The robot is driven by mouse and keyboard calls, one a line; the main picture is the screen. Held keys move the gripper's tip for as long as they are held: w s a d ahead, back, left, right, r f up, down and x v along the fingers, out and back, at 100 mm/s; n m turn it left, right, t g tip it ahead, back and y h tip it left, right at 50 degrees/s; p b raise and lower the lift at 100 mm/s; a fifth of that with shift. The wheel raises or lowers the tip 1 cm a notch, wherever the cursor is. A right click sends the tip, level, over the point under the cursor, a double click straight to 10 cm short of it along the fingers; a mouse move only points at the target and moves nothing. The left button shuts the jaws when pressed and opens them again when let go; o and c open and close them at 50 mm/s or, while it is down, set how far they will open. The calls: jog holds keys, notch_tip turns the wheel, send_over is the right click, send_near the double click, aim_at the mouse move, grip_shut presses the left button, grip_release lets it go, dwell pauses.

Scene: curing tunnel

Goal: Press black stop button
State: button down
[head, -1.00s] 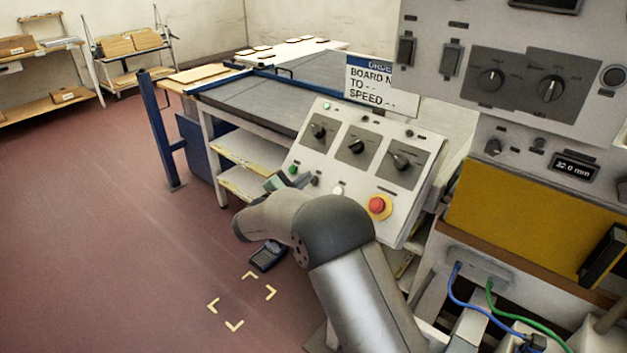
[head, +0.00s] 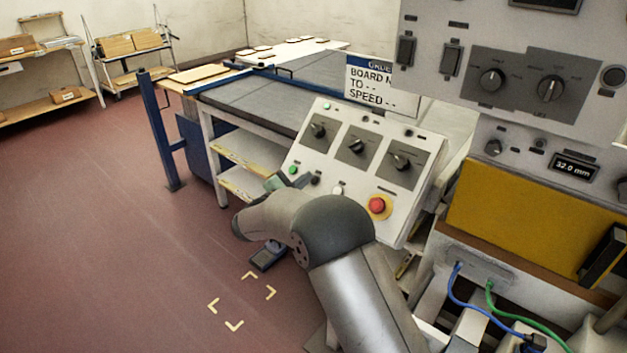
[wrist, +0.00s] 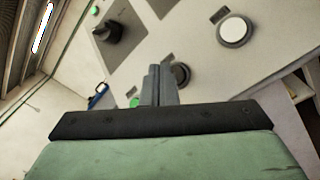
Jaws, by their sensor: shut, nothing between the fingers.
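The black stop button (head: 315,180) sits in the lower row of the sloped control panel, between a green button (head: 293,169) and a white button (head: 337,190). In the wrist view the black button (wrist: 181,73) shows just to the right of my fingertips, partly covered by them. My gripper (wrist: 160,74) is shut and empty, its fingers directed at the panel. Whether the tips touch anything is unclear. The green button (wrist: 134,102) is partly hidden left of the fingers. In the head view my gripper (head: 282,181) is mostly hidden behind my arm.
A red mushroom button (head: 377,204) on a yellow base is at the panel's lower right. Three black rotary knobs (head: 357,147) sit above the button row. A taller control cabinet (head: 545,80) stands at right. A dark handheld device (head: 267,255) shows below my arm; open floor lies left.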

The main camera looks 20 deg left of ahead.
jog(key=shift+f, duration=0.15)
jog(key=shift+w+d+f+b, duration=0.1)
jog(key=shift+w+f+b, duration=0.15)
jog(key=shift+b, duration=0.45)
jog(key=shift+w+d+f+b, duration=0.15)
jog(key=shift+w+f+b, duration=0.1)
jog(key=shift+b, duration=0.2)
jog(key=shift+s+r, duration=0.1)
jog(key=shift+r, duration=0.05)
dwell(0.5)
jog(key=shift+s+a+r, duration=0.2)
jog(key=shift+s+r, duration=0.2)
jog(key=shift+r, duration=0.05)
jog(key=shift+s+r, duration=0.1)
jog(key=s+r, duration=0.1)
jog(key=s+a+r, duration=0.1)
jog(key=s+r, duration=0.1)
jog(key=shift+a+r, duration=0.2)
dwell(0.4)
dwell(0.3)
